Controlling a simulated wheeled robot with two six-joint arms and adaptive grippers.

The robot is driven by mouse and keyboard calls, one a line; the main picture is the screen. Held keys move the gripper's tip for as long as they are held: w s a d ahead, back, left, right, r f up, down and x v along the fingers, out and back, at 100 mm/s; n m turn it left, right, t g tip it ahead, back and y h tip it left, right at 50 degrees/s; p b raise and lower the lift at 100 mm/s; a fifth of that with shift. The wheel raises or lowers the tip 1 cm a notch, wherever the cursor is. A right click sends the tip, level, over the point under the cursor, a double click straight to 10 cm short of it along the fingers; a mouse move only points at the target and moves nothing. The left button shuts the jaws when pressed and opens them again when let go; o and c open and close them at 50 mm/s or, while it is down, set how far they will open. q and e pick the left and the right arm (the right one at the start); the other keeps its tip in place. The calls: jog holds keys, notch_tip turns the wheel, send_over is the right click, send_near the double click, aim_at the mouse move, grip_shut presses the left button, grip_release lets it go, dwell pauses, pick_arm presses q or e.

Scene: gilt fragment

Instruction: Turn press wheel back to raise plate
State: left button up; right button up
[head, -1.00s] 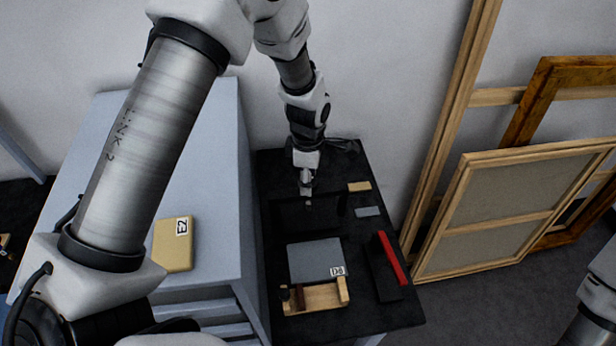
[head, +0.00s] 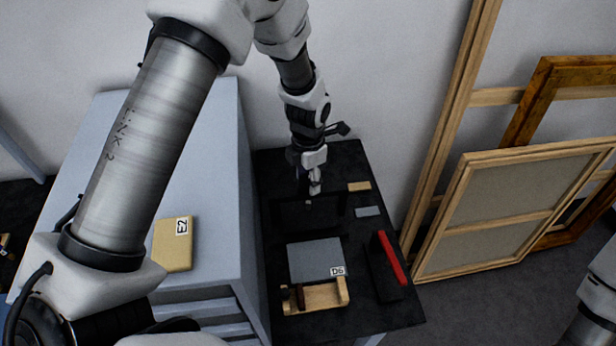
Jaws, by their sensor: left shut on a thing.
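The press stands on a black table (head: 395,318). Its dark frame (head: 290,216) is hard to make out against the black top. A grey plate (head: 315,260) with a "D6" label lies in front of the frame, and a wooden piece (head: 322,298) with raised ends is at its near edge. My left gripper (head: 309,202) points down at the top of the dark frame and is shut on the press wheel, which is small and mostly hidden by the fingers and dark background. My right gripper is out of view; only part of that arm shows at lower right.
A red-topped black block (head: 391,258) stands right of the plate. A small tan block (head: 359,186) and grey block (head: 367,212) lie behind it. A yellow "E2" block (head: 173,246) rests on the grey cabinet (head: 215,190) at left. Wooden frames (head: 510,215) lean on the right wall.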

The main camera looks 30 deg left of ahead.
aim_at(308, 180)
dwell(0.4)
pick_arm(q)
jog(key=o, duration=1.2)
jog(key=shift+c, duration=0.2)
notch_tip(308, 180, up, 12)
